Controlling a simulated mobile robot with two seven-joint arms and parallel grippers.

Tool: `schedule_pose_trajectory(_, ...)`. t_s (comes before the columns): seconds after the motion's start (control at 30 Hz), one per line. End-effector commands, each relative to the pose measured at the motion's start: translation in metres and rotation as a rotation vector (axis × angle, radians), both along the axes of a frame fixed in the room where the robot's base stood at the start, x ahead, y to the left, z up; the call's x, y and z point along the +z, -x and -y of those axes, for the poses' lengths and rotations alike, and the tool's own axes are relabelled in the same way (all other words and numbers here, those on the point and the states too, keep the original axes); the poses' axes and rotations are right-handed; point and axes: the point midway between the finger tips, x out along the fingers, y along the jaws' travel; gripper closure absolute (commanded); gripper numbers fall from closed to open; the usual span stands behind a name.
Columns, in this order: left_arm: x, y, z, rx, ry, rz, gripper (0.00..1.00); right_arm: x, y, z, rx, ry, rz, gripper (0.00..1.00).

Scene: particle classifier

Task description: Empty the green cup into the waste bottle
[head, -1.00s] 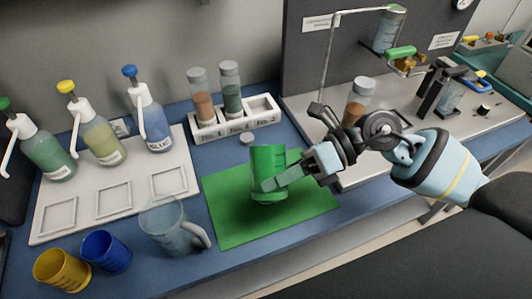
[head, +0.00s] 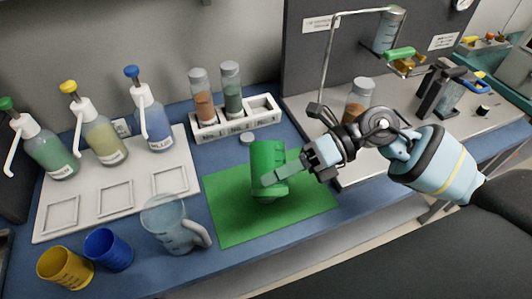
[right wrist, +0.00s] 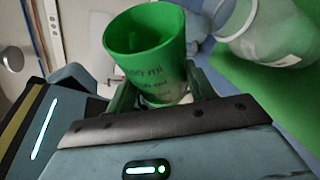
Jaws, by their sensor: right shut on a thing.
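The green cup (head: 268,157) is upright over the green mat (head: 228,225), and a dark patch below it suggests it is just clear of the mat. My right gripper (head: 275,177) comes in from the right and is shut on the cup. In the right wrist view the cup (right wrist: 145,45) stands between the fingers with its open rim toward the camera and dark printed marks on its side. Its contents cannot be made out. I cannot tell which vessel is the waste bottle. My left gripper is not in view.
A clear jug (head: 168,222) stands left of the mat, with blue (head: 108,250) and yellow (head: 65,270) cups beyond it. Pump bottles stand on a white tray (head: 85,205). A white rack (head: 237,122) holds two jars. A brown-filled jar (head: 358,101) stands near my right arm.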

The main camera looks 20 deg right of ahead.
Motion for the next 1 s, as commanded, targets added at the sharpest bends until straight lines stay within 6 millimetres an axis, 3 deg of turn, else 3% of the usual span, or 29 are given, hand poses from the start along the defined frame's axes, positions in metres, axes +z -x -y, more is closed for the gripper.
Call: schedule_pose_trajectory(1.0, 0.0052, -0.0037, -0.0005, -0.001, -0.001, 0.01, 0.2, 0.0101, -0.0003, -0.0003, 0.0, -0.038, -0.131, 0.73)
